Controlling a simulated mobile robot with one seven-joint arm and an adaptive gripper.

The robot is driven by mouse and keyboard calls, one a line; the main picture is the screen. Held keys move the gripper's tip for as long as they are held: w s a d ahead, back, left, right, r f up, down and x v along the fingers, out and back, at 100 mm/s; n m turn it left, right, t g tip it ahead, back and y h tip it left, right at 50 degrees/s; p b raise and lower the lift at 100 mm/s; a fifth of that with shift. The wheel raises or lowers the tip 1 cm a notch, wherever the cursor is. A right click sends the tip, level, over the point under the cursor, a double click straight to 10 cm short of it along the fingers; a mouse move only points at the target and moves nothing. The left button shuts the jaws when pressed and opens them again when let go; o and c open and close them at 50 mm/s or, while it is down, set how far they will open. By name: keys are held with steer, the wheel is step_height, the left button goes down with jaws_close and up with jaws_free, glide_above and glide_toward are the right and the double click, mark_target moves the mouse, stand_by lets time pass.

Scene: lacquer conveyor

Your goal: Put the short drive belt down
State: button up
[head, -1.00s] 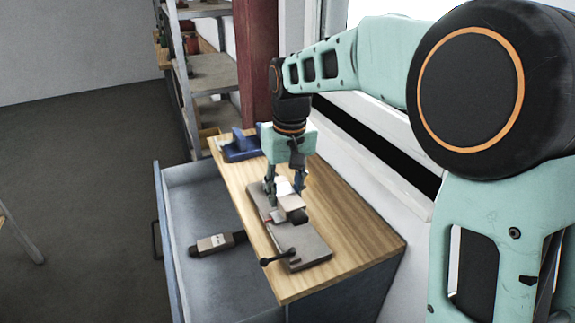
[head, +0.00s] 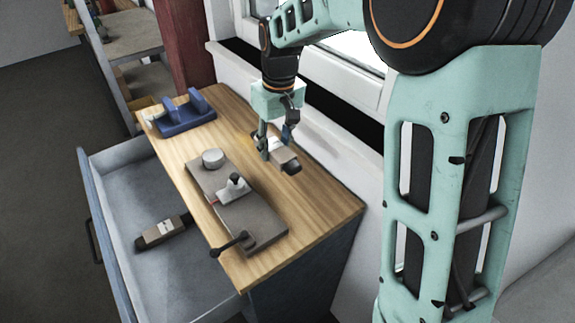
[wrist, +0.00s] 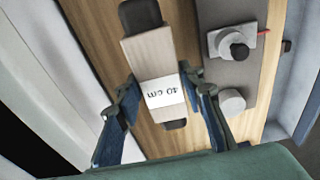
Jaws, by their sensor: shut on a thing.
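My gripper (head: 277,146) is shut on the short drive belt (head: 285,160), a folded black belt in a beige sleeve. In the wrist view, the belt (wrist: 148,55) lies between the two fingers of my gripper (wrist: 160,82). Its white label reads "40 cm", and black ends stick out at both ends of the sleeve. The belt is over bare wood at the wall side of the bench top (head: 315,190), apart from the grey plate. I cannot tell whether it touches the wood.
A grey plate (head: 258,222) with a round knob, a white clamp and a black lever lies on the bench. A blue holder (head: 187,113) stands at the far end. A similar sleeved belt (head: 160,232) lies in the open drawer (head: 125,195). Wood right of the plate is clear.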

steer(key=d+f, duration=0.1)
steer(key=f, duration=0.1)
steer(key=d+f, duration=0.1)
steer(key=shift+w+d+f, duration=0.3)
steer(key=shift+d+f, duration=0.05)
steer(key=shift+f, duration=0.05)
steer(key=f, duration=0.1)
steer(key=d+f, duration=0.1)
steer(key=f, duration=0.1)
steer(key=shift+w+d+f+b, duration=0.15)
steer(key=shift+d+f+b, duration=0.05)
steer(key=shift+f+b, duration=0.1)
steer(key=shift+f, duration=0.5)
steer(key=shift+f, duration=0.2)
steer(key=o, duration=1.2)
steer(key=r, duration=0.8)
steer(key=s+r+p, duration=0.1)
steer(key=r, duration=0.3)
steer(key=shift+s+d+r, duration=0.1)
steer(key=shift+d+r, duration=0.1)
steer(key=shift+d, duration=0.15)
